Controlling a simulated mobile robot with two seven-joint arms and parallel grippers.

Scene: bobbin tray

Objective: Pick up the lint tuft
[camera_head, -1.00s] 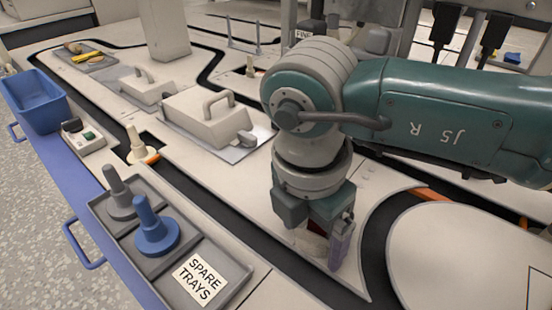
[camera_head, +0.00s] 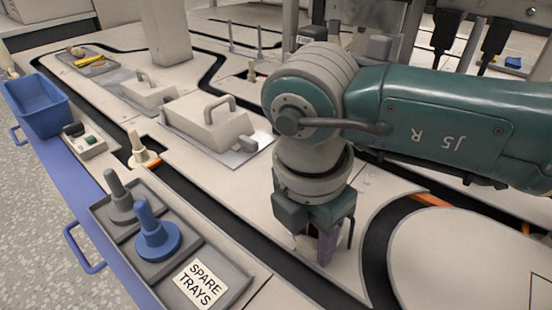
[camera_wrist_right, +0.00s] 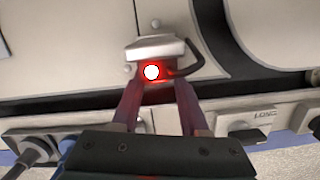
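My right gripper (camera_head: 323,250) points down over the pale deck at the right of the head view, close to the dark track. In the right wrist view its two reddish fingers (camera_wrist_right: 157,88) stand apart. Between and just beyond their tips is a small pale-grey block (camera_wrist_right: 154,48) with a dark cable and a bright white spot ringed by red glow (camera_wrist_right: 151,72). I cannot make out the lint tuft for certain; it may be hidden by the gripper or lost in the glare. My left gripper is not in view.
A grey tray (camera_head: 239,278) marked SPARE TRAYS holds a grey and a blue spindle piece (camera_head: 152,240). A blue bin (camera_head: 38,106) stands at far left. A handled cover (camera_head: 205,122) is behind, and a pale round plate (camera_head: 470,250) lies to the right.

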